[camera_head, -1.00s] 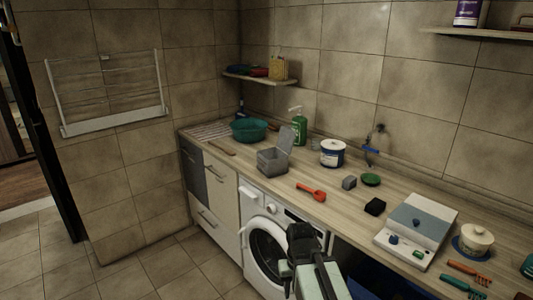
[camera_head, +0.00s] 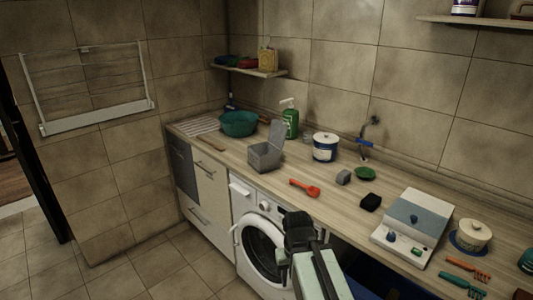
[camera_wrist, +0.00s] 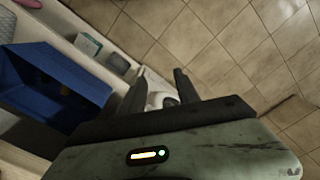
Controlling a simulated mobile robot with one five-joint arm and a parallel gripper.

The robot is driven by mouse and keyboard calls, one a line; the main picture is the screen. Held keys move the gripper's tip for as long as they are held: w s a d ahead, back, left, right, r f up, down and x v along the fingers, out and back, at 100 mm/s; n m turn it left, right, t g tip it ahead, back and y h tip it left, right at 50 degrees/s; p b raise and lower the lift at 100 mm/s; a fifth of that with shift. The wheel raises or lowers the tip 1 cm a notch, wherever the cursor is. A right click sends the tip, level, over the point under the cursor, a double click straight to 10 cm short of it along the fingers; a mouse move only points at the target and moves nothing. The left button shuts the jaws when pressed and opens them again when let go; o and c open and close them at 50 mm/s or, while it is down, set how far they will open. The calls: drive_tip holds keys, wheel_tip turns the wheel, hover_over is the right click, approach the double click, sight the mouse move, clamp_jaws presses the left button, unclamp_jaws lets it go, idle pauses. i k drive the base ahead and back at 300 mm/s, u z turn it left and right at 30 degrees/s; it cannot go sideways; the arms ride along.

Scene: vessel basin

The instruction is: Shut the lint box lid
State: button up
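The lint box (camera_head: 264,158) is a small grey box on the wooden counter, above the washing machine. Its lid (camera_head: 277,139) stands up, open, at the box's right rear side. My gripper (camera_head: 299,222) is in front of the counter, by the washing machine, below and to the right of the box and apart from it. In the wrist view the two dark fingers (camera_wrist: 162,88) are spread with no object held between them. The lint box does not show in the wrist view.
A teal basin (camera_head: 238,123) and green bottle (camera_head: 290,119) stand farther back. The washing machine (camera_head: 262,245) door is ajar. Floor at left is clear.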

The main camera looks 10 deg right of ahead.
sight(278, 131)
drive_tip(key=u, duration=0.4)
drive_tip(key=i, duration=1.4)
drive_tip(key=u, duration=0.3)
